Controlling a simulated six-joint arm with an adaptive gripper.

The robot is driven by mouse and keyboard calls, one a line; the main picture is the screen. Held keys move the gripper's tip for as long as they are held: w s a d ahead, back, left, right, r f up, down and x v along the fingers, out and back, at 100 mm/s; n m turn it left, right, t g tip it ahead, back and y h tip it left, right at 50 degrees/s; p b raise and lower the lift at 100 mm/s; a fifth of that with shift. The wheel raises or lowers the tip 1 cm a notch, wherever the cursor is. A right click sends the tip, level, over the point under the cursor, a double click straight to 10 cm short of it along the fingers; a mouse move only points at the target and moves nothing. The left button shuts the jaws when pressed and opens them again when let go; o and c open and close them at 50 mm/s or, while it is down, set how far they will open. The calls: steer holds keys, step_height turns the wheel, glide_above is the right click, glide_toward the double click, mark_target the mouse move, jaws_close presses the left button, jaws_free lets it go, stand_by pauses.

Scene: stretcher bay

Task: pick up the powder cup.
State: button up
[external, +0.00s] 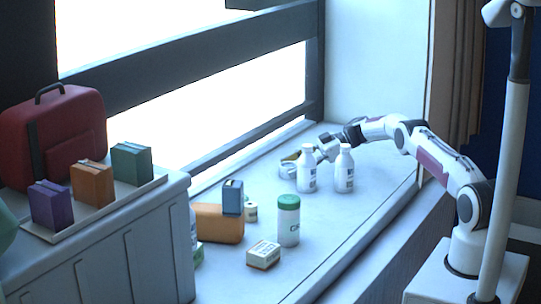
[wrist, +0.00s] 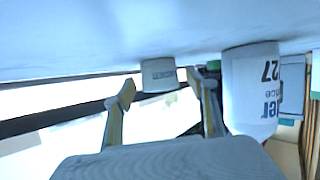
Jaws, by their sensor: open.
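A small white cup (wrist: 158,75) with a faint printed label shows in the wrist view, which looks upside down with the bench at the top. I take it for the powder cup. My gripper (wrist: 165,90) is open, its two yellowish fingers on either side of the cup in the picture. No contact shows, and I cannot tell how far the cup is beyond the fingertips. In the external view my gripper (external: 293,158) is low over the far part of the bench, partly hidden by a white bottle (external: 307,172). A pale shape at the fingers there (external: 288,172) may be the cup.
A large white labelled container (wrist: 250,90) stands close right of the fingers in the wrist view. A second white bottle (external: 344,170) stands by my wrist. Nearer are a green-lidded jar (external: 288,226), a small box (external: 264,255) and an orange box (external: 218,224). The bench's right front is clear.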

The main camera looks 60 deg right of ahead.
steer(key=shift+c, duration=0.4)
steer(key=c, duration=1)
steer(key=shift+c, duration=0.2)
step_height(320, 180, up, 10)
steer(key=shift+c, duration=0.2)
